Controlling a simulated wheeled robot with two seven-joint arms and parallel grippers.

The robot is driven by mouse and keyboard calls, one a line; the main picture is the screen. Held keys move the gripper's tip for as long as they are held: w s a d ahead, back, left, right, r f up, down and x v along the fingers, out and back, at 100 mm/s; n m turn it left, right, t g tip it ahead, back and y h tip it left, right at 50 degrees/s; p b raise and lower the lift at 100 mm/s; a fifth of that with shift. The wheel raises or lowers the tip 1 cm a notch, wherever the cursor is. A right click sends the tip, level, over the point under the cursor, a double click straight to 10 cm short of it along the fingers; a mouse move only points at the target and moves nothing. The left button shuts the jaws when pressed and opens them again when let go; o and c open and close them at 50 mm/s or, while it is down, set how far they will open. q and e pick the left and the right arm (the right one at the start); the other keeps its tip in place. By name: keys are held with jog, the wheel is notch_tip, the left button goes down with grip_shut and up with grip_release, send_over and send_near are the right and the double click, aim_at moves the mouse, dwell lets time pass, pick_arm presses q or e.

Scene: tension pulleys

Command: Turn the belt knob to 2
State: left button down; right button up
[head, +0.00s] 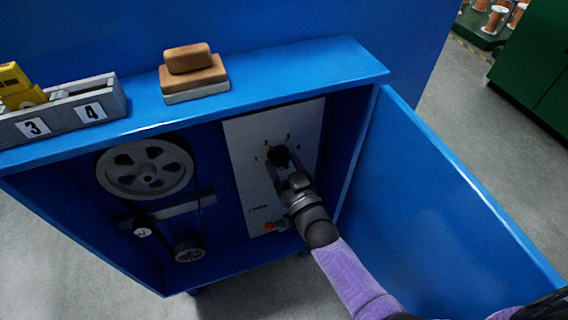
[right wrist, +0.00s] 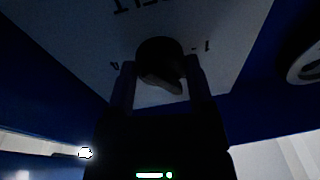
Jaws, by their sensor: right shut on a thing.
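The belt knob (head: 280,156) is a dark round knob on a white panel (head: 242,135) inside the open blue cabinet. Printed numbers ring its upper side, with 1 at the left and 4 at the right. My right gripper (head: 277,163) is shut on the knob, with a finger on each side. In the right wrist view the knob (right wrist: 160,62) sits between the fingertips, and its raised bar slants toward the lower right. That view is upside down and dark. The number at the pointer cannot be read clearly. My left gripper is not in view.
A large pulley (head: 146,184) and a small pulley (head: 188,251) with a belt are left of the panel. The blue door (head: 440,195) stands open at the right. A brown block (head: 193,78) and a numbered grey holder (head: 64,112) sit on top. An orange-red part (head: 269,226) is below the knob.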

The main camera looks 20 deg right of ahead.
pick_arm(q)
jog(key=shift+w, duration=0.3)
pick_arm(e)
jog(key=o, duration=1.3)
jog(key=shift+c, duration=0.2)
jog(key=shift+s, duration=0.35)
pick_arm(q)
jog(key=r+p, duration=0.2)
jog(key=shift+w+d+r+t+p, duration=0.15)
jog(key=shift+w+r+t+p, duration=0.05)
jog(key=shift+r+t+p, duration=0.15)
pick_arm(e)
jog(key=s+d+f, duration=0.1)
jog(key=s, duration=0.8)
jog(key=shift+f, duration=0.15)
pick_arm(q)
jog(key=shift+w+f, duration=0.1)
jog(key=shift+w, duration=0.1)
pick_arm(e)
jog(key=shift+s, duration=0.15)
